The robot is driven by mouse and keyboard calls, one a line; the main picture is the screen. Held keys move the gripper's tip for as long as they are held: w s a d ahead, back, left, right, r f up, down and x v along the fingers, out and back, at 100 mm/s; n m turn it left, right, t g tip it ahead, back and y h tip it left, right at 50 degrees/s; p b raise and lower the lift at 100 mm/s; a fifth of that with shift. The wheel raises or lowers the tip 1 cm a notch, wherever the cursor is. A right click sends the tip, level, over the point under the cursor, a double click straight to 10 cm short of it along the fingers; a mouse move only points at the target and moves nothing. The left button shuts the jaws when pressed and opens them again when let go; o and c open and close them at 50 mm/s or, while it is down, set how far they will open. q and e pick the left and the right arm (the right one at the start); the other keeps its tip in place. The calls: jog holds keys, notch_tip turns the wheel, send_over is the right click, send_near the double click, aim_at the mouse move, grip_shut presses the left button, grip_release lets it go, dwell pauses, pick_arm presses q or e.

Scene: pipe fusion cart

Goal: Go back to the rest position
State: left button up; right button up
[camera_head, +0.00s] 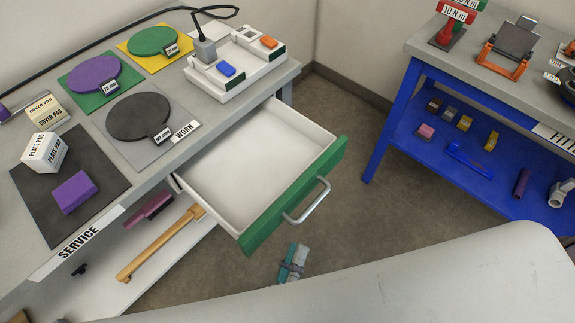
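My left gripper (293,262) shows as a small grey and teal shape just below the open drawer's green front. It is apart from the drawer handle in the picture. Its lower part is hidden behind a large pale part of my own body, and I cannot tell how far its fingers are apart. I see nothing clearly held in it. My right gripper is not in view.
The service bench's drawer (250,170) stands open and empty, jutting into the floor space, with a metal handle (307,201). Pads and boxes lie on the bench (150,165). A blue-framed table (393,125) stands at right. Floor (345,110) between them is clear.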

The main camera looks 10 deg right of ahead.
pick_arm(q)
jog(key=s+a+f+m+g+y+p, duration=0.1)
jog(key=a+f+m+g+y, duration=0.3)
jog(key=f, duration=0.6)
jog(key=a+f+g, duration=0.1)
jog(key=a+f, duration=0.4)
jog(key=f, duration=0.5)
jog(key=s+a+f+m+g+y+p, duration=0.1)
jog(key=a+f+m+g+y, duration=0.3)
jog(key=f, duration=0.6)
jog(key=s+a+f+g+y, duration=0.1)
jog(key=s+a+f+g, duration=0.2)
jog(key=s+a+f, duration=0.3)
jog(key=s+a+f+g+y, duration=0.2)
jog(key=s+a+f+g, duration=0.2)
jog(key=s+a, duration=0.6)
notch_tip(320, 180, down, 2)
jog(key=shift+a+f+n, duration=0.1)
jog(key=shift+a+n, duration=0.2)
jog(key=shift+a, duration=0.2)
